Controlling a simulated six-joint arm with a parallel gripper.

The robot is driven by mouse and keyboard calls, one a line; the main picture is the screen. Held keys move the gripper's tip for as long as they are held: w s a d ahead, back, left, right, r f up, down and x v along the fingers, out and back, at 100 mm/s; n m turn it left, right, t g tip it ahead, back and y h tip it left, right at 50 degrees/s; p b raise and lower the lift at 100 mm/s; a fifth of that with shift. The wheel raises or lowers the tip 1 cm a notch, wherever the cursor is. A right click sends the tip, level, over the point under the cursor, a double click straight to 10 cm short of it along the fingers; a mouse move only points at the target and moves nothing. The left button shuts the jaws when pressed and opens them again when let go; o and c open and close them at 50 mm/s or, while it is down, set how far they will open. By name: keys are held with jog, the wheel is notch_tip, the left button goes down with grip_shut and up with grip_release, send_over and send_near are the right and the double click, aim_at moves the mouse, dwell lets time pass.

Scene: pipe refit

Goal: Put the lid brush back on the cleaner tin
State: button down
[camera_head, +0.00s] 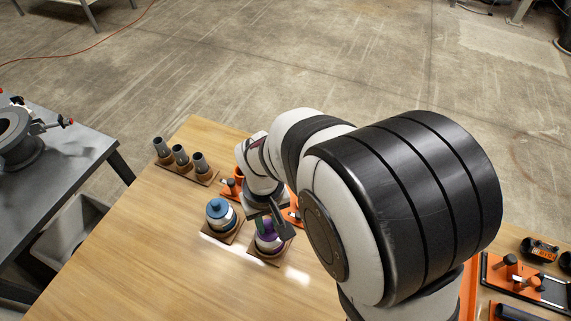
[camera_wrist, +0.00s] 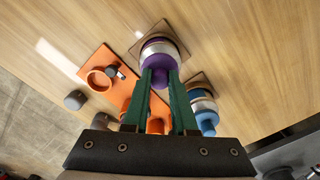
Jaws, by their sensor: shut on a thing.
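My gripper (camera_head: 276,222) is shut on the purple lid (camera_wrist: 160,61); its green fingers (camera_wrist: 160,75) stand on either side of it in the wrist view. The lid is right over the purple and white tin (camera_wrist: 152,47), and the two line up. I cannot tell whether the lid is seated or slightly raised. This tin stands on a square wooden base, which also shows in the head view (camera_head: 262,256). A second tin (camera_head: 220,214), blue and white with a blue lid, stands on its own wooden base to the left.
A wooden rack with several grey pipe pieces (camera_head: 181,157) stands at the back left of the table. An orange plate with a ring (camera_wrist: 101,80) lies near the purple tin. Orange fixtures (camera_head: 520,277) sit at the right. The table's front left is clear.

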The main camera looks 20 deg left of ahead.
jog(key=shift+f, duration=0.15)
jog(key=shift+c, duration=2.4)
grip_release()
jog(key=shift+r, duration=3.8)
